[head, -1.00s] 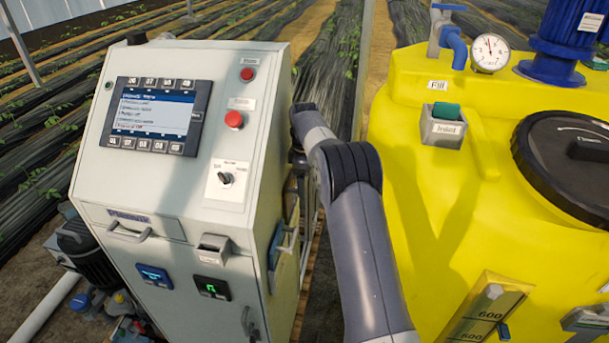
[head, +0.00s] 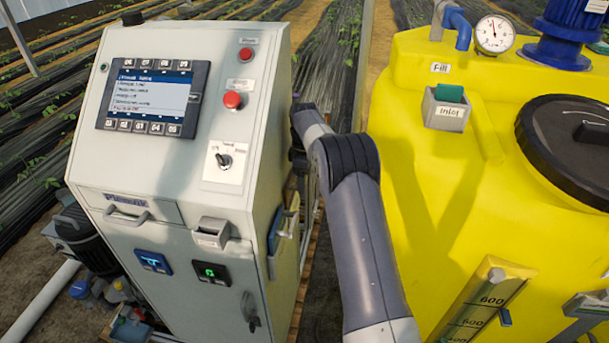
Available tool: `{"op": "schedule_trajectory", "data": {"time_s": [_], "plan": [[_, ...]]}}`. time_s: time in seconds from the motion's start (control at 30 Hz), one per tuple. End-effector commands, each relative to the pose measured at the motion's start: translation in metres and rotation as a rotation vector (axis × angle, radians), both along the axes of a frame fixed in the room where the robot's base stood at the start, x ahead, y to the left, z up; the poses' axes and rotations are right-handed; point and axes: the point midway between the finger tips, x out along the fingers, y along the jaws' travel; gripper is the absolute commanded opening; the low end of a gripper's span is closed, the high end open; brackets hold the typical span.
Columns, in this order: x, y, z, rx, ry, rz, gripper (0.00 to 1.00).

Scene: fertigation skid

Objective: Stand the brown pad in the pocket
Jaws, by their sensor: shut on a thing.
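I cannot make out the brown pad. A small grey pocket (head: 212,232) with a label sits on the cabinet front, right of the drawer, and looks empty. Another grey pocket, labelled Inlet (head: 447,112), stands on the yellow tank with a green pad upright in it. My arm rises between the cabinet and the tank and bends down close by the cabinet's right side. My gripper is not seen; the cabinet and my arm hide that spot, so what it holds is hidden too.
The pale control cabinet (head: 190,200) fills the left, with a screen, red buttons and a drawer handle. A side holder (head: 282,238) with blue and tan flat things juts from its right side. The yellow tank (head: 430,210) with a black lid (head: 570,145) stands close on the right.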

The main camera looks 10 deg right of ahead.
Motion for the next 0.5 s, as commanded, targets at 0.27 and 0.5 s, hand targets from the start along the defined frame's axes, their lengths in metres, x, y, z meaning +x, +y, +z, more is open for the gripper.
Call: {"op": "schedule_trajectory", "data": {"time_s": [0.27, 0.5], "plan": [[0.0001, 0.0, -0.001, 0.0, 0.0, 0.0, 0.27], [0.0, 0.0, -0.0009, 0.0, 0.0, 0.0, 0.86]]}}
